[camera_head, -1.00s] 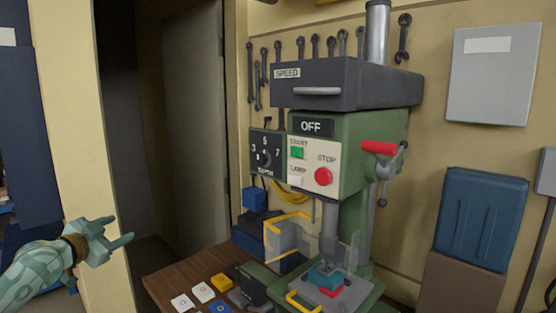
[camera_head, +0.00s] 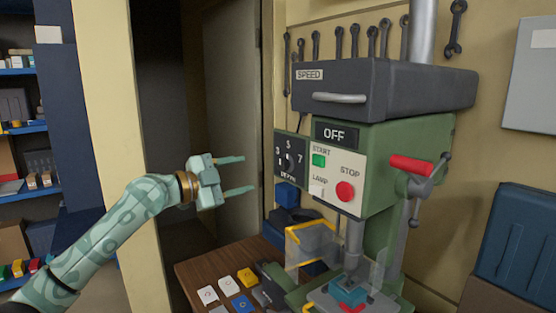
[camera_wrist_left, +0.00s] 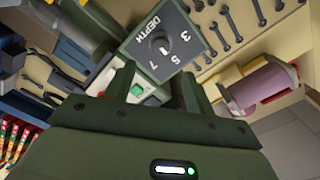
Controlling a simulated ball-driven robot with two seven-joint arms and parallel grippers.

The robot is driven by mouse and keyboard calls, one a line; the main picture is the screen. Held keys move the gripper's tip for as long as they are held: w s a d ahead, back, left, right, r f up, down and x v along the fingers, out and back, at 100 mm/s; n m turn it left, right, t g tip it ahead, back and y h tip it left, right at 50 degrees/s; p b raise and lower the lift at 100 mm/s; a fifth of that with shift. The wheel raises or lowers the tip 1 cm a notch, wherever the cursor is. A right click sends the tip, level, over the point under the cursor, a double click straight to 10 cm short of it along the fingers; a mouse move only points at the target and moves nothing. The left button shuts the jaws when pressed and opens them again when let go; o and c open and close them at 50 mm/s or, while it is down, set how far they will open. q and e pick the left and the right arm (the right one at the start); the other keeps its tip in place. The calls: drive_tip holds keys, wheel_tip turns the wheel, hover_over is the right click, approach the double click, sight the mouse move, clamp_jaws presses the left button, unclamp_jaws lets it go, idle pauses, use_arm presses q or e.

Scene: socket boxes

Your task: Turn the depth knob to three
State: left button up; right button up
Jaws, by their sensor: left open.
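The depth knob (camera_head: 290,163) is a round dark knob on a dark panel, with 3, 5 and 7 around it, at the left of the green drill press. Its pointer is too small to read surely. In the left wrist view the knob (camera_wrist_left: 161,47) and its DEPTH panel (camera_wrist_left: 178,33) appear turned round, beyond the fingers. My left gripper (camera_head: 247,173) is open and empty, left of the panel with its fingers pointing towards it. A gap shows between fingertips and panel. The left wrist view shows both fingers (camera_wrist_left: 154,76) apart. My right gripper is out of view.
Right of the knob are the green START button (camera_head: 319,160), red STOP button (camera_head: 345,191) and LAMP switch (camera_head: 317,189). The display (camera_head: 337,135) reads OFF. A clear guard (camera_head: 365,262) and a bench (camera_head: 192,272) with coloured pieces lie below. A red-handled lever (camera_head: 411,166) sticks out right.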

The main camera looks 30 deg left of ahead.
sight(280, 165)
use_arm(q)
drive_tip(key=p+x, duration=0.4)
drive_tip(key=x, duration=0.6)
drive_tip(key=shift+w+r, duration=0.15)
drive_tip(key=shift+w, duration=0.05)
drive_tip(key=shift+w+d, duration=0.15)
drive_tip(key=shift+w, duration=0.1)
drive_tip(key=c, duration=1)
